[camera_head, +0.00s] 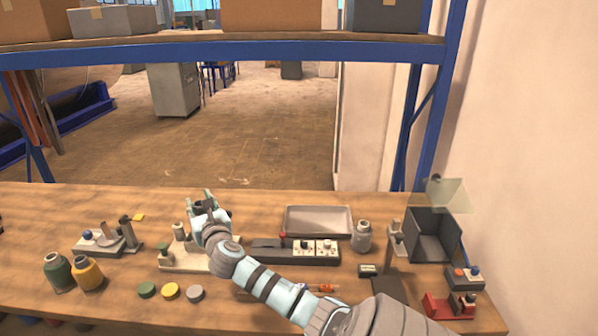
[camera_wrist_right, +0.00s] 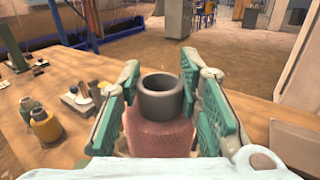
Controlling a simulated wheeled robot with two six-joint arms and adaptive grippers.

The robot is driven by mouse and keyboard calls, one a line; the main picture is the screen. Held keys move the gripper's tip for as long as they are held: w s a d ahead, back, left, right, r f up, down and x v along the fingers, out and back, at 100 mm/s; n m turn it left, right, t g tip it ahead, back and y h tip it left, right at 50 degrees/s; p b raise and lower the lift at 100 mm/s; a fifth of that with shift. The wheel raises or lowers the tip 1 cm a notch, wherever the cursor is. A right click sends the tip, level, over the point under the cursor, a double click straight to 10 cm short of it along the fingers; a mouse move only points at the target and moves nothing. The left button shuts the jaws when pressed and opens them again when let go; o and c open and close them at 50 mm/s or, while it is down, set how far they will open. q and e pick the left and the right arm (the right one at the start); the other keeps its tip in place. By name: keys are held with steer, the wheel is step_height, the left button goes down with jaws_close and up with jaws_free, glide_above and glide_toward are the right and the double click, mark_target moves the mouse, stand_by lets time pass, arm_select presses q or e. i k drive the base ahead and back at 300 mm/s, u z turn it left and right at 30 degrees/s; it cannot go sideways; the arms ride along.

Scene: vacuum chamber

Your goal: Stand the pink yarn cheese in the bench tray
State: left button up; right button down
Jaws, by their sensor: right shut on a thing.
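The pink yarn cheese (camera_wrist_right: 158,132), a pink wound body with a grey tube end, sits upright between the green finger pads of my right gripper (camera_wrist_right: 163,85) in the right wrist view. The gripper is shut on it. In the head view my right gripper (camera_head: 204,203) is above the bench, left of the middle, and largely hides the cheese. The bench tray (camera_head: 318,221), shallow and grey, stands to the right of the gripper. It is empty. My left gripper is not in view.
A pale fixture (camera_head: 180,262) is below my right gripper. A grey block with white switches (camera_head: 305,250) stands in front of the tray, and a grey jar (camera_head: 362,236) right of it. Green (camera_head: 57,272) and yellow (camera_head: 87,273) yarn cheeses stand at left. A blue shelf beam (camera_head: 230,51) crosses above.

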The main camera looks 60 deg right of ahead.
mark_target(318, 229)
steer(key=z, duration=0.7)
steer(key=i, duration=1.35)
steer(key=z, duration=0.9)
